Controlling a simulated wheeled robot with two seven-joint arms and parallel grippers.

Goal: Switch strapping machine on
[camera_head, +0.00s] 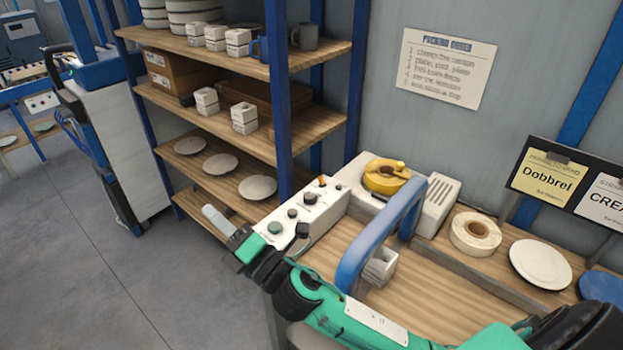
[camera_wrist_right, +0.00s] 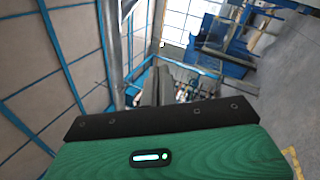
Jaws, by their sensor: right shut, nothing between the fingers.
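The strapping machine stands on the wooden bench with a white control panel (camera_head: 322,212) and a blue arch (camera_head: 392,232). The panel carries a green button (camera_head: 275,228), a black knob (camera_head: 310,199), a small orange-topped switch (camera_head: 322,182) and other small dark controls. My right gripper (camera_head: 212,217) is shut and empty, left of the panel and apart from the green button. My green right arm crosses in front of the panel and the arch's foot. In the right wrist view the grey fingers (camera_wrist_right: 157,90) are together. My left gripper is out of view.
Wooden shelves (camera_head: 290,140) with bowls, cups and plates stand behind the panel. The bench (camera_head: 440,285) holds yellow tape (camera_head: 386,177), a white tape roll (camera_head: 475,233), a white plate (camera_head: 540,262) and a small white block under the arch. Floor at left is clear.

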